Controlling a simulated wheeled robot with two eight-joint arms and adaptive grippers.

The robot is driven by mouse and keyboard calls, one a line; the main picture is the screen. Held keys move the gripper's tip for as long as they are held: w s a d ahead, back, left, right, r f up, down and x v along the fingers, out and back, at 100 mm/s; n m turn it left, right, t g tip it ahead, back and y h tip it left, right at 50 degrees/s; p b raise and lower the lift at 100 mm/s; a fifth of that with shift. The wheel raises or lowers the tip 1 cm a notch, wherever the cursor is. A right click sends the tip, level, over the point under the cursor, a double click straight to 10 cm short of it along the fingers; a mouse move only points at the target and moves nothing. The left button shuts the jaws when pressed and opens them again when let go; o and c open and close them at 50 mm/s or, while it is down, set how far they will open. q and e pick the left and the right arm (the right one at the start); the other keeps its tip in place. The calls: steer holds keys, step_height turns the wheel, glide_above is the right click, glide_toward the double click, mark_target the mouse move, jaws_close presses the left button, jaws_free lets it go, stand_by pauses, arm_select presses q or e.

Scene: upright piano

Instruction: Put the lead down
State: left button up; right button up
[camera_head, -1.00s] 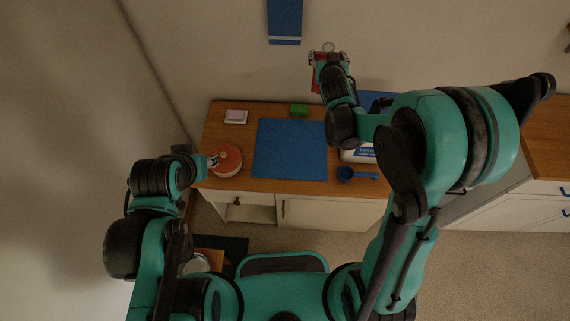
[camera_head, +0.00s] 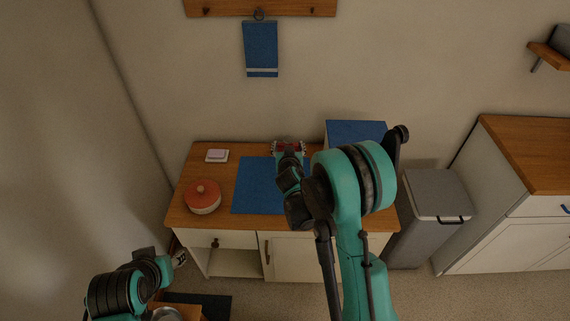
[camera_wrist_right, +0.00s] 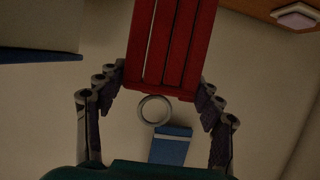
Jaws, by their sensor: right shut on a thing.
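My right gripper (camera_head: 289,150) is shut on the red lead, a bundle of flat red straps with a metal ring. In the head view only a little red shows between its fingers, over the back part of the blue mat (camera_head: 250,185). In the right wrist view the lead (camera_wrist_right: 172,45) fills the space between the fingers, with its ring (camera_wrist_right: 155,109) hanging free. I cannot tell whether the lead touches the mat. My left gripper (camera_head: 180,258) is low at the left, in front of the cabinet and away from the lead; its jaws are too small to read.
The wooden-topped cabinet (camera_head: 220,219) carries a red-lidded round tin (camera_head: 202,196) and a small pale block (camera_head: 217,156). A blue box (camera_head: 355,133) stands at the right back. A blue towel (camera_head: 261,48) hangs on the wall. A grey bin (camera_head: 436,193) stands at the right.

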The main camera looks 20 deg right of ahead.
step_height(320, 180, down, 4)
steer(key=shift+f+b, duration=0.2)
steer(key=shift+b, duration=0.6)
steer(key=o, duration=1.2)
steer(key=shift+f, duration=0.15)
